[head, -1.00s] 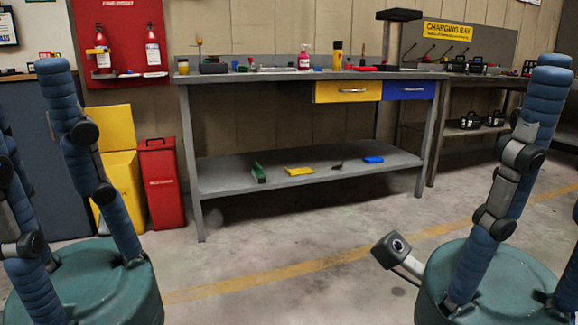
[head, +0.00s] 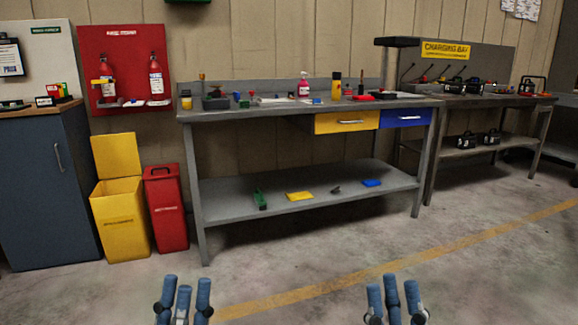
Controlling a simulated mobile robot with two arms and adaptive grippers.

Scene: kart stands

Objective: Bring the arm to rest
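My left gripper (head: 183,297) shows at the bottom edge of the head view, left of the middle. My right gripper (head: 392,297) shows at the bottom edge, right of the middle. Of each I see only blue fingers pointing up, standing apart with nothing between them. Both look open and empty. Their palms and both arms are below the picture. Neither gripper touches anything that I can see; bare floor lies behind them.
A grey workbench (head: 300,195) with tools, a yellow drawer and a blue drawer stands ahead. A yellow bin (head: 122,222), a red bin (head: 166,212) and a blue cabinet (head: 45,190) are at left. A charging bench (head: 480,150) is at right. The floor between is clear.

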